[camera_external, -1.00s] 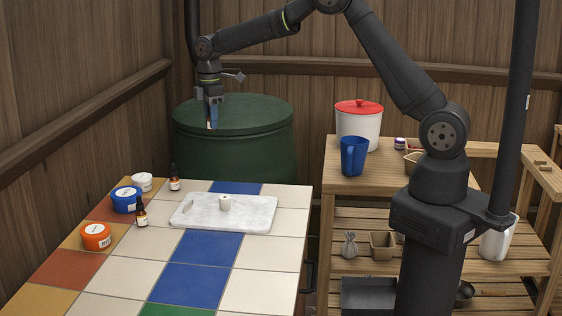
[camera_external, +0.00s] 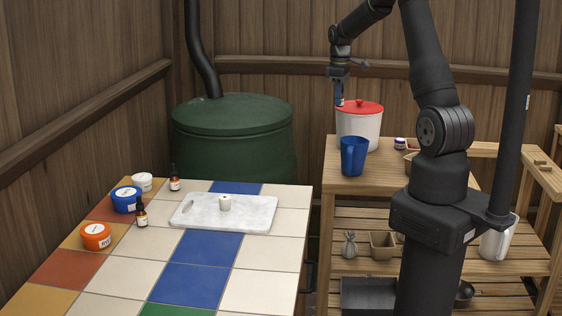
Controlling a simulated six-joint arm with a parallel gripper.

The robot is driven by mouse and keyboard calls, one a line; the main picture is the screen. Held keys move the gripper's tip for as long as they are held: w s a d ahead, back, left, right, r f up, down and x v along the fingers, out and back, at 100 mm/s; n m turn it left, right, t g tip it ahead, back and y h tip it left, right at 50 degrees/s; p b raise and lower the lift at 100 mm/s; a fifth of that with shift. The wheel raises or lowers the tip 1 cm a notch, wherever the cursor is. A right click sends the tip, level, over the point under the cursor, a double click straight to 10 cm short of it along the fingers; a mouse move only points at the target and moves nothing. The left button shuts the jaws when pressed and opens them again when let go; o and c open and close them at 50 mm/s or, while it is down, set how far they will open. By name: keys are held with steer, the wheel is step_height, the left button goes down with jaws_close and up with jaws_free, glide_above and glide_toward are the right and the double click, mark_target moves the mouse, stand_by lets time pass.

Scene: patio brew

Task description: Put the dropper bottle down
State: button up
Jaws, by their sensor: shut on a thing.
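My gripper (camera_external: 339,102) is in the upper middle of the view, pointing down beside the red lid of a white bucket. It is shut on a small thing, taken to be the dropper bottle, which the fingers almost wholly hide.
The white bucket (camera_external: 358,130) and a blue mug (camera_external: 353,156) stand on the wooden shelf unit (camera_external: 345,183). The tiled table (camera_external: 265,290) holds a marble board (camera_external: 255,214) with a small white roll, a blue tub (camera_external: 126,200), an orange tub (camera_external: 96,236) and a white jar (camera_external: 142,182). Its front is clear.

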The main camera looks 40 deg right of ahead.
steer(key=s+d+m, duration=0.7)
steer(key=s+d, duration=1.1)
steer(key=s, duration=0.3)
glide_above(384, 168)
steer(key=f, duration=1.8)
steer(key=shift+a+f, duration=0.2)
steer(key=shift+f, duration=1.95)
steer(key=shift+s, duration=0.1)
steer(key=o, duration=0.6)
steer(key=shift+f, duration=0.15)
steer(key=shift+c, duration=0.2)
steer(key=o, duration=0.4)
steer(key=shift+o, duration=0.2)
